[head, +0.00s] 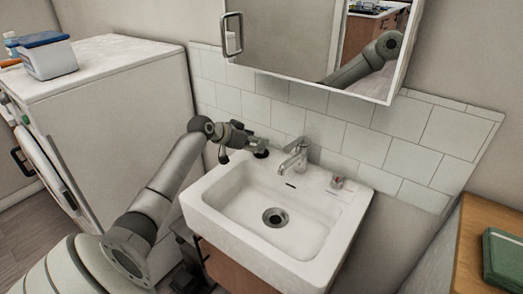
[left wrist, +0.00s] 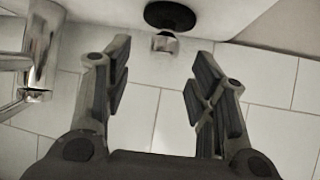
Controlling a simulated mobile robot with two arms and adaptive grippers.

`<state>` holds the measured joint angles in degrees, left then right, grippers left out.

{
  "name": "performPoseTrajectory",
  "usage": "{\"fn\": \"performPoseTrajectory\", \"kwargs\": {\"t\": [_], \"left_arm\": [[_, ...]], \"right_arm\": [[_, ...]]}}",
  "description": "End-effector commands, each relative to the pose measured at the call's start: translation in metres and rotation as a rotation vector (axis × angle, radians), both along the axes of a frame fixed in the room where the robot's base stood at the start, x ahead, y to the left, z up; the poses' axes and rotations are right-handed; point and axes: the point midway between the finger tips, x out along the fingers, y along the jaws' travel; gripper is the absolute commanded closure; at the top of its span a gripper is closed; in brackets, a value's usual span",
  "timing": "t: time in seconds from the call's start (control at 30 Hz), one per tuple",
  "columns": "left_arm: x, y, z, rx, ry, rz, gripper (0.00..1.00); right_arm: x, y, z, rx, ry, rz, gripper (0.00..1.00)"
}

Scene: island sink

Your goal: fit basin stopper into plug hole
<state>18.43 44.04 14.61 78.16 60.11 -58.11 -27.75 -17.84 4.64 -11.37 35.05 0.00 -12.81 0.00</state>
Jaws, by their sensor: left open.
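The basin stopper (head: 262,154) is a black disc on the back left ledge of the white sink (head: 212,211). In the left wrist view the stopper (left wrist: 171,15) shows a metal knob. My left gripper (head: 257,143) is at the stopper, beside the tap. In the left wrist view the left gripper (left wrist: 161,55) is open, its fingertips on either side of the knob with gaps between. The plug hole (head: 275,217) is a dark, metal-rimmed opening in the basin floor, uncovered. My right gripper is not in view.
The chrome tap (head: 295,156) stands at the basin's back, close to my left gripper; it also shows in the left wrist view (left wrist: 38,60). A small item (head: 337,182) sits on the right ledge. A mirror cabinet (head: 320,45) hangs above. The basin is empty.

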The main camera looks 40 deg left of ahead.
Motion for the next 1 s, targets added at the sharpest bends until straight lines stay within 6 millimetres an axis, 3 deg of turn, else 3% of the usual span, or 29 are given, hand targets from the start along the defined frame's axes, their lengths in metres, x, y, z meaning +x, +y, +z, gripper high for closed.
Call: {"fn": "performPoseTrajectory", "kwargs": {"t": [0.2, 0.4, 0.7, 1.0], "left_arm": [[0.02, 0.001, -0.015, -0.004, 0.0, 0.001, 0.48], [0.036, 0.0, -0.027, -0.002, 0.0, 0.002, 0.48], [0.039, 0.0, -0.03, 0.001, 0.001, 0.001, 0.48], [0.038, 0.0, -0.03, 0.001, 0.001, 0.001, 0.84]], "right_arm": [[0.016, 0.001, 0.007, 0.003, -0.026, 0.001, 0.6], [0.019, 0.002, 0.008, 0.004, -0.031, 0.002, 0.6], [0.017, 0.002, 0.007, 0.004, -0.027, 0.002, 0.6], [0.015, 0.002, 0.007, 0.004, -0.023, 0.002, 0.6]]}}
